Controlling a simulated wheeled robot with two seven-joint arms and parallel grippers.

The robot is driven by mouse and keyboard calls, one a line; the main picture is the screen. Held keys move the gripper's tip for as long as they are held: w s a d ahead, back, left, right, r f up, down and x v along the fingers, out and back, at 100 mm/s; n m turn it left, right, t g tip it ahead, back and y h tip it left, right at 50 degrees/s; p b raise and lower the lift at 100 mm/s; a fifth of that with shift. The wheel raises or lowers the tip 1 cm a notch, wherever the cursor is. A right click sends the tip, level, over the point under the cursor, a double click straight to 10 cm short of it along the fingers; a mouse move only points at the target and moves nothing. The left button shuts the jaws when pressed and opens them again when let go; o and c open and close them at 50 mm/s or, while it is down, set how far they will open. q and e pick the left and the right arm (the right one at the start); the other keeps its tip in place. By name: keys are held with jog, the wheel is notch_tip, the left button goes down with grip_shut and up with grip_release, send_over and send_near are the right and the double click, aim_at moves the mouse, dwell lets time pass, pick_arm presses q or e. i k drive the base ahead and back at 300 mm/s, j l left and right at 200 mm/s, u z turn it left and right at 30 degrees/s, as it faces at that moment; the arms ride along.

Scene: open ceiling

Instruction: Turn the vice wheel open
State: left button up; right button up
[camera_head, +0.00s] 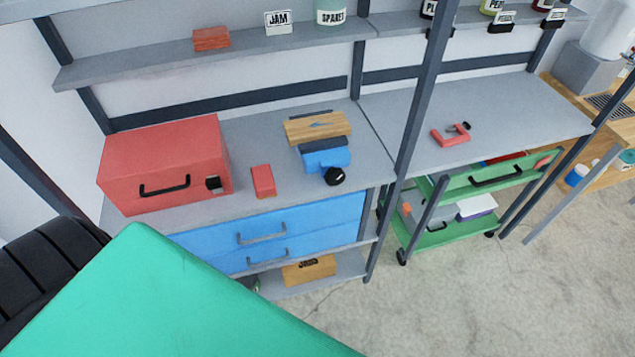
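A blue vice (325,157) stands on the grey workbench in the middle of the head view. Its black wheel (334,176) is on the front side, near the bench's front edge. A wooden block (318,127) lies on top at the back of the vice or just behind it; I cannot tell which. Neither of my grippers is in view, and nothing is touching the wheel.
A red toolbox (165,163) and a small red box (263,181) stand left of the vice. A dark upright post (415,100) rises to its right. A green surface (170,300) fills the lower left foreground. Open floor (440,310) lies lower right.

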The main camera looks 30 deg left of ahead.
aim_at(335, 176)
jog(key=u, duration=0.45)
jog(key=i+l+u, duration=0.1)
jog(key=u, duration=0.3)
jog(key=l+u, duration=0.1)
jog(key=u, duration=0.35)
jog(key=l+u, duration=0.1)
jog(key=u, duration=0.3)
jog(key=l+u, duration=0.3)
jog(key=l, duration=0.15)
jog(key=l+u, duration=0.3)
jog(key=l, duration=0.15)
jog(key=l+u, duration=0.3)
jog(key=l, duration=0.15)
jog(key=k+l+u, duration=0.3)
jog(key=l, duration=0.15)
jog(key=l+u, duration=0.3)
jog(key=k+l, duration=0.05)
jog(key=l, duration=0.05)
